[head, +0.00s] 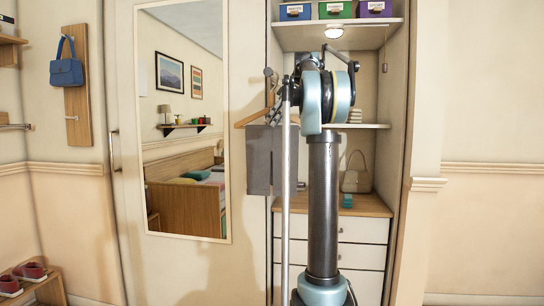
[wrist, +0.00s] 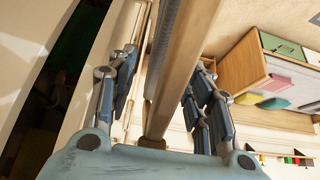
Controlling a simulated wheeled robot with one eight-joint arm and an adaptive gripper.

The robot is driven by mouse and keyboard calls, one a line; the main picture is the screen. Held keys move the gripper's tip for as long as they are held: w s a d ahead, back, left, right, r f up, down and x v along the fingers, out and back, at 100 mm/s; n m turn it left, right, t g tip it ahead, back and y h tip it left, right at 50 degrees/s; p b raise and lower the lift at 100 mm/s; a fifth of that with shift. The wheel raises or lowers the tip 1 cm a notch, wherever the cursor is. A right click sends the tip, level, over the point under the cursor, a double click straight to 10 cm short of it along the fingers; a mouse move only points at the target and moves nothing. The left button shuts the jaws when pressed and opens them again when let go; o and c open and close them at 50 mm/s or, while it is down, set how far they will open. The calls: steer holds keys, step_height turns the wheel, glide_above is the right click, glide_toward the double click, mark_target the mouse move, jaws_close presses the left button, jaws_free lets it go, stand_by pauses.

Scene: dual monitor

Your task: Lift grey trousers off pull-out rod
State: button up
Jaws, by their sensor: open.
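The grey trousers (head: 259,160) hang in the head view at the left side of the open closet, just left of my arm, which hides their right part. A wooden hanger (head: 251,117) shows above them. My gripper (head: 271,88) is beside the hanger, small and partly hidden by my arm. In the wrist view my gripper (wrist: 165,60) is open, with fingers apart on both sides of a long wooden bar (wrist: 182,68) and a grey strip next to it. I cannot tell whether the fingers touch them. The pull-out rod cannot be made out clearly.
Closet shelves hold colored boxes (head: 335,9) at the top and a pale handbag (head: 356,175) lower down, above the drawers (head: 360,230). A mirrored door (head: 185,120) stands left of the trousers. A blue bag (head: 66,70) hangs farther left. The closet's right side wall (head: 396,120) is close to my arm.

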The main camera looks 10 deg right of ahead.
jaws_close()
steer(key=shift+r, duration=0.15)
